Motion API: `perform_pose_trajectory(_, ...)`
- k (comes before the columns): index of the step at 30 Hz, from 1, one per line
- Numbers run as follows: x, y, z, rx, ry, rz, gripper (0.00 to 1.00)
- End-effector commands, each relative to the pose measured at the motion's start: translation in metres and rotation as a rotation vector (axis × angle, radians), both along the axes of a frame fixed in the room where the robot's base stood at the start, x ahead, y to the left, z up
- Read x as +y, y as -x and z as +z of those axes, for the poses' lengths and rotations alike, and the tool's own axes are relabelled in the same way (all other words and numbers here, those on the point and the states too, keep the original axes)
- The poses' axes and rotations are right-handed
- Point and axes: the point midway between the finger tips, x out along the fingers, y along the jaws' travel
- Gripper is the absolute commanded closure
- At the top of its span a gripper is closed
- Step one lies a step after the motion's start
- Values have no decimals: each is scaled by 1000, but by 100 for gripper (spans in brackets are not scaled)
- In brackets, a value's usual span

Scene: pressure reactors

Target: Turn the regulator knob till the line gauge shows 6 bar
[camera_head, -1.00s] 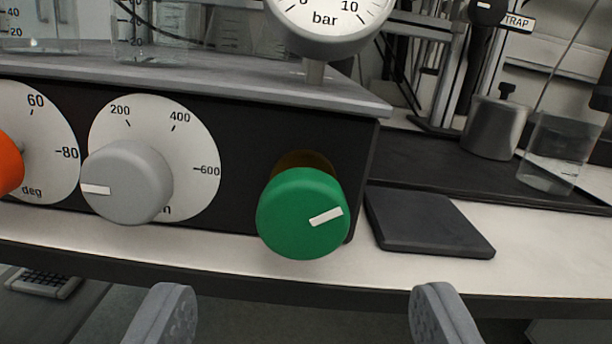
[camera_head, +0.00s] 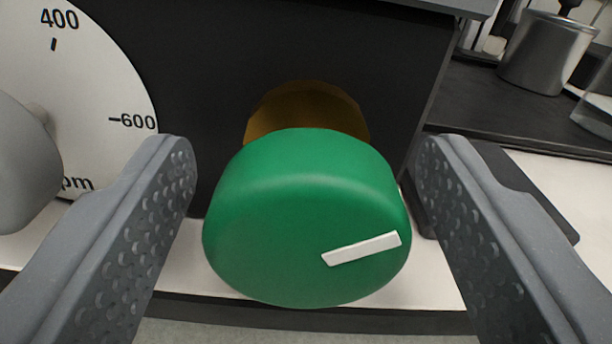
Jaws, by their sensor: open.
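The regulator knob (camera_head: 290,215) is a green round knob with a white pointer bar. It sits on a brass-coloured collar (camera_head: 306,110) on the black front panel. The white bar points right and slightly up. My gripper (camera_head: 306,165) is open, with one grey finger to the left of the knob and one to its right. Gaps show between the knob and the finger pads, so I see no contact. The line gauge is out of view now, above the top of the picture.
A grey knob (camera_head: 22,170) with a white rpm dial (camera_head: 95,85) is close left of my left finger. A dark flat pad (camera_head: 520,190) lies on the white bench behind my right finger. A metal pot (camera_head: 545,50) stands at the upper right.

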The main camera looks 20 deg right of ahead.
Motion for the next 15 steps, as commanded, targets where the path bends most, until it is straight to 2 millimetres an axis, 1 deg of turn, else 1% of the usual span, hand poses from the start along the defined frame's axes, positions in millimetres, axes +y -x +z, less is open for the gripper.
perform_pose_trajectory(1,0,0,0,0,0,0,47)
perform_pose_trajectory(2,0,0,0,0,0,0,55)
perform_pose_trajectory(3,0,0,0,0,0,0,67)
perform_pose_trajectory(5,0,0,0,0,0,0,83)
perform_pose_trajectory(15,1,0,0,-10,-27,1,83)
